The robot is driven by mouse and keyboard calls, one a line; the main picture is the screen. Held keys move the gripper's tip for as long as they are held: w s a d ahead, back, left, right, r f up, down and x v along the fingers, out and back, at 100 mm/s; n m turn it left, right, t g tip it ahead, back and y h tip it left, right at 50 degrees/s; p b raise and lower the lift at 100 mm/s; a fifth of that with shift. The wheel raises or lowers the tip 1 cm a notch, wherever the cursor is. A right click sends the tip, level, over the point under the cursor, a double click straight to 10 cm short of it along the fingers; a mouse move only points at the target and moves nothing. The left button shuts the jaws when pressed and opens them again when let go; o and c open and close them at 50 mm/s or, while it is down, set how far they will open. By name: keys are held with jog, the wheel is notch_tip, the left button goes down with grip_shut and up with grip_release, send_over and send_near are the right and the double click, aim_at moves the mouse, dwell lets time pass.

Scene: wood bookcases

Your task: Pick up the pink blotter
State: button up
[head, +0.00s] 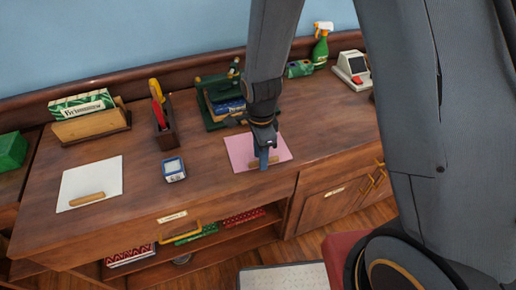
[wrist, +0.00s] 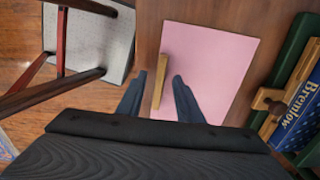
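The pink blotter (head: 240,148) lies flat on the wooden desk top, with a light wooden handle on it. In the wrist view the pink blotter (wrist: 215,65) spreads beyond my fingers, and its wooden handle (wrist: 162,70) stands between the two dark fingertips. My gripper (head: 264,163) points down over the blotter in the head view and hides part of the handle. In the wrist view my gripper (wrist: 163,82) is open, with a gap on each side of the handle. I cannot tell the exact height of the fingertips above the blotter.
A white blotter (head: 105,175) with a similar handle lies at the left. A small blue-and-white box (head: 174,169) sits left of the pink blotter. A green book holder (head: 208,104) stands close behind it. A chair (wrist: 118,28) stands by the desk's front edge.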

jog(key=shift+f, duration=0.4)
grip_shut()
